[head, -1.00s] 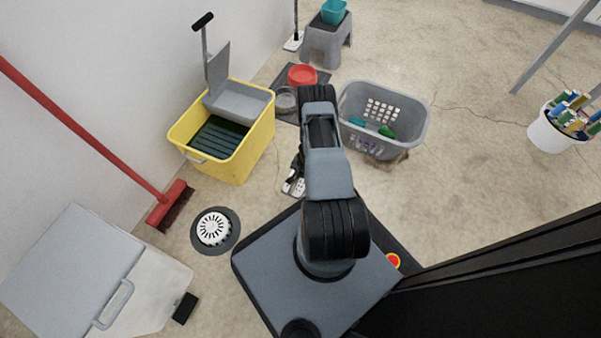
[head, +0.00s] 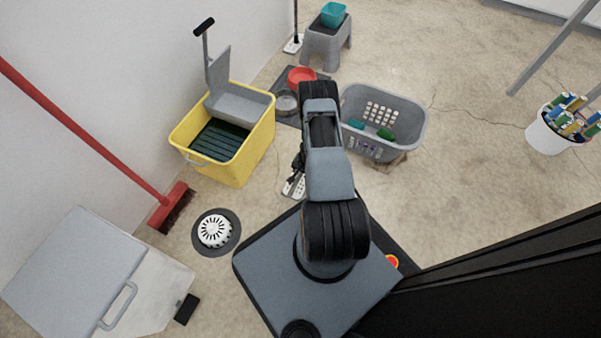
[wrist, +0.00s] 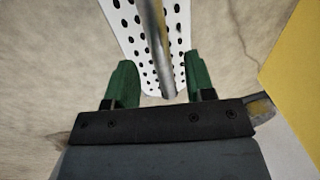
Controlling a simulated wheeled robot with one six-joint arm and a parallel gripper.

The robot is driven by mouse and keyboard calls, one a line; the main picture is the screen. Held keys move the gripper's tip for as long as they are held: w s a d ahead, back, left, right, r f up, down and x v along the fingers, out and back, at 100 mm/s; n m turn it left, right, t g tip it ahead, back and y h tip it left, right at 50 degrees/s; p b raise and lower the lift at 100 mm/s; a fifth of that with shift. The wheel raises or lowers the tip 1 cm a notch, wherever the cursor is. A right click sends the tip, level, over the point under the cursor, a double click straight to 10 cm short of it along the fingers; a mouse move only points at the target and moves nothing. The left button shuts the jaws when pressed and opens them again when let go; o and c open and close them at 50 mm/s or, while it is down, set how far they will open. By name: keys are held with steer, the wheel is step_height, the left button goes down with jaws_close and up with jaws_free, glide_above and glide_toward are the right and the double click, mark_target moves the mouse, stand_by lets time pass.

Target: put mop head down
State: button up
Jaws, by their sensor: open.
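The mop head is a white perforated plate (wrist: 128,18) with a grey metal stem (wrist: 152,35), seen in the wrist view just beyond my gripper. A white plate (head: 293,187) also shows on the floor in the head view, beside my arm and partly hidden. My gripper (wrist: 161,82) is open. Its green fingers stand on either side of the stem's lower end, with a gap visible on each side. In the head view the gripper (head: 298,162) is mostly hidden behind my arm.
A yellow mop bucket (head: 232,160) stands left of my gripper and a grey laundry basket (head: 408,125) right of it. A red broom (head: 172,207), a round floor drain (head: 215,231) and a grey stool (head: 327,42) are nearby. Floor at right is mostly clear.

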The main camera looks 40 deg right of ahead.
steer(key=w+a+r+n+t+p, duration=0.1)
steer(key=w+r, duration=0.2)
steer(key=r, duration=0.7)
steer(key=w+a+r+n+p, duration=0.2)
steer(key=r, duration=0.9)
steer(key=w+a+r+n+y, duration=0.15)
steer(key=a+r, duration=0.25)
steer(key=r, duration=0.4)
steer(key=a+r+n+y, duration=0.1)
steer(key=a+r+n, duration=0.1)
steer(key=a+r, duration=0.45)
steer(key=s+a+r+n+h, duration=0.1)
steer(key=s+a+r+n, duration=0.2)
steer(key=s+r, duration=0.5)
steer(key=s+a+r+n+h, duration=0.2)
steer(key=s+a+r+n, duration=0.1)
steer(key=s+r, duration=0.6)
steer(key=shift+s+a+r, duration=0.15)
steer(key=shift+a+r, duration=0.1)
steer(key=shift+r, duration=0.4)
steer(key=shift+r+h, duration=0.1)
steer(key=shift+h, duration=0.15)
